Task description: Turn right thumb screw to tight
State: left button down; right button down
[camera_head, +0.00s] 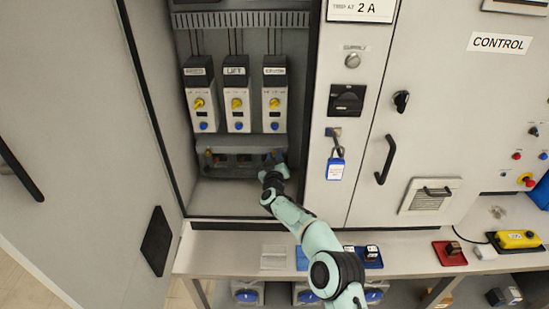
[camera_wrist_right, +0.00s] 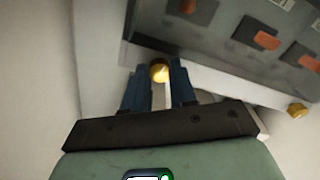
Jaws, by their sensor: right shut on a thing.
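The right thumb screw (camera_wrist_right: 159,72) is a small brass knob in the right wrist view. It sits between the two dark blue fingertips of my right gripper (camera_wrist_right: 160,80), which is shut on it. In the head view my right gripper (camera_head: 276,162) reaches into the open cabinet, at the right end of a low grey unit (camera_head: 235,161) under the breakers. The gripper hides the screw there. How tight the screw is cannot be told. A second brass thumb screw (camera_wrist_right: 297,110) shows at the right of the right wrist view. My left gripper is not in view.
Three breakers (camera_head: 237,104) with yellow knobs hang above the low unit. The open cabinet door (camera_head: 90,130) stands at left. A blue padlock (camera_head: 336,168) hangs on the panel at right. A shelf (camera_head: 420,258) with small items runs below.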

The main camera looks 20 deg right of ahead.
pick_arm(q)
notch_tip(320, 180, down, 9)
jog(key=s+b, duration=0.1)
jog(key=b, duration=0.8)
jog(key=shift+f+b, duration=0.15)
jog(key=shift+b, duration=0.2)
pick_arm(e)
jog(key=shift+m, duration=17)
jog(key=c, duration=0.9)
grip_release()
